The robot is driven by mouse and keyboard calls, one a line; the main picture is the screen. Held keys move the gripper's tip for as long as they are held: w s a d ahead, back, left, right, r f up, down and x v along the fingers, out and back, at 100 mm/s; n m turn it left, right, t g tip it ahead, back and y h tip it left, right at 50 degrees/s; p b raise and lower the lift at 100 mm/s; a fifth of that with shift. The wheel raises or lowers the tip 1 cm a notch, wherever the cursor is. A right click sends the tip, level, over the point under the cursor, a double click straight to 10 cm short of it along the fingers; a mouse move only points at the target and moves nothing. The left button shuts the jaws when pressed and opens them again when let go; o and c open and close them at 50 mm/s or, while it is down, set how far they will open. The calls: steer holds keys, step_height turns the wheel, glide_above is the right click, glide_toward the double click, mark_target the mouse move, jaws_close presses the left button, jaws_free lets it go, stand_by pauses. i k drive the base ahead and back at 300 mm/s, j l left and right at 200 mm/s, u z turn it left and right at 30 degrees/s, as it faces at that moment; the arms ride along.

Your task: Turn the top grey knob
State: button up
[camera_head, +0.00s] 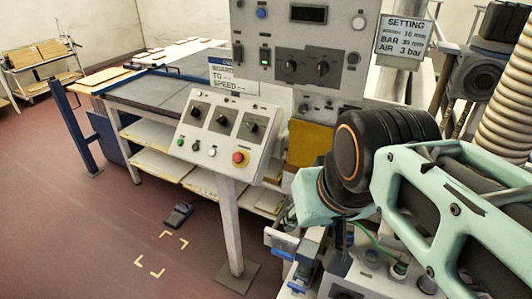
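A pale grey round knob (358,22) sits at the upper right of the upright grey control panel (285,40), right of a dark display. Two large black rotary knobs are between that one and the panel's left side. My arm comes in from the right, with its mint and black wrist in front of and below the panel. Its end points down and left, apart from both grey knobs. My gripper is mostly hidden there, and its fingers cannot be made out.
A sloped control box (222,133) on a post carries several black knobs and a red button. A setting sign (404,38) hangs right of the panel. A conveyor table (185,95) and trolley (45,70) stand left. Floor at lower left is mostly clear, with a pedal (178,215).

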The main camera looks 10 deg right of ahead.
mark_target(428, 284)
steer(key=k+l+z, duration=0.1)
steer(key=z, duration=1.6)
